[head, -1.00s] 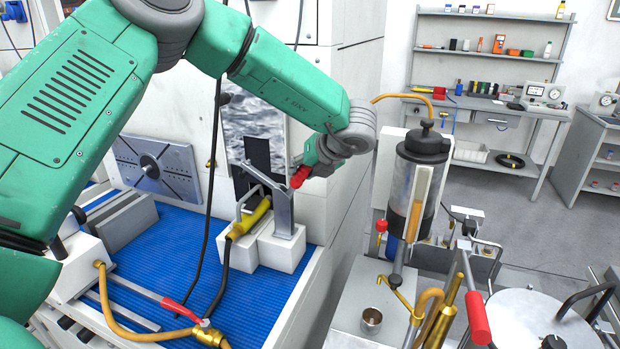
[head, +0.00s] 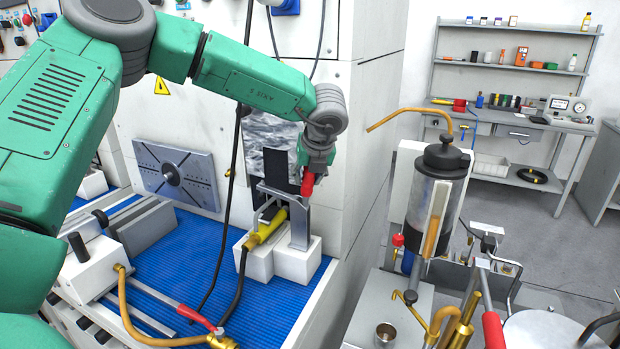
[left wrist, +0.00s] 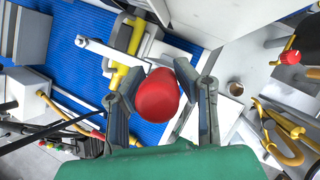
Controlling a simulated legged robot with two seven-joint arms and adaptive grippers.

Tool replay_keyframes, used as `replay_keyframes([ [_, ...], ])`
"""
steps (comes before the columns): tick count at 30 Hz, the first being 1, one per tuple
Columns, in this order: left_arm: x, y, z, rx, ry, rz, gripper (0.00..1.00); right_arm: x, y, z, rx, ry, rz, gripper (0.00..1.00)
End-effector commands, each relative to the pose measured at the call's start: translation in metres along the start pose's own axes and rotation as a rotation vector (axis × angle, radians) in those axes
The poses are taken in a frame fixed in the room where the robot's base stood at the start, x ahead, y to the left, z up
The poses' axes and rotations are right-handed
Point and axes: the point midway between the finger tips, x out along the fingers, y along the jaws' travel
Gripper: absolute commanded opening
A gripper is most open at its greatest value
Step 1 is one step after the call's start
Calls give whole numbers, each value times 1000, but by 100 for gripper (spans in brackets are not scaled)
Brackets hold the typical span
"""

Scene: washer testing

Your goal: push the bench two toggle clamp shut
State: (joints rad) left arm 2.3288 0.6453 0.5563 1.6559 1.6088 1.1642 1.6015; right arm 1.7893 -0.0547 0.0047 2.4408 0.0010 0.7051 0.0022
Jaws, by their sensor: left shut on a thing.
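The toggle clamp's upright grey bracket (head: 299,228) stands on a white block (head: 296,262) on the blue mat. Its red handle (head: 308,184) points up, and a grey lever runs left from near the handle's lower end. My left gripper (head: 311,172) is shut on the red handle from above. In the left wrist view the red handle (left wrist: 158,97) shows between the two fingers of my left gripper (left wrist: 163,80). A yellow hose fitting (head: 266,226) lies beside the bracket under the grey lever. The gripper hides the handle's upper end. My right gripper is not in view.
The blue mat (head: 190,255) is clear behind a black cable. A red-handled valve with an orange hose (head: 150,335) lies at the front. A glass cylinder (head: 433,190) and a second red handle (head: 494,330) stand right. A slotted plate (head: 180,172) is behind.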

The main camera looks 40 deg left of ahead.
Motion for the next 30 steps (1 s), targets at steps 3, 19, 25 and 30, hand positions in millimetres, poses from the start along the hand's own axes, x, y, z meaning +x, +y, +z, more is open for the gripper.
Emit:
replay_keyframes([
  [3,-4,0,8,-6,-16,-5,0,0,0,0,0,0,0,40],
  [19,-8,-1,3,-2,-7,-1,46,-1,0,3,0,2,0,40],
  [25,-44,-1,4,-3,-10,-3,46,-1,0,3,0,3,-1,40],
  [30,-81,-1,4,-3,-11,-3,46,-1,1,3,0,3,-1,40],
])
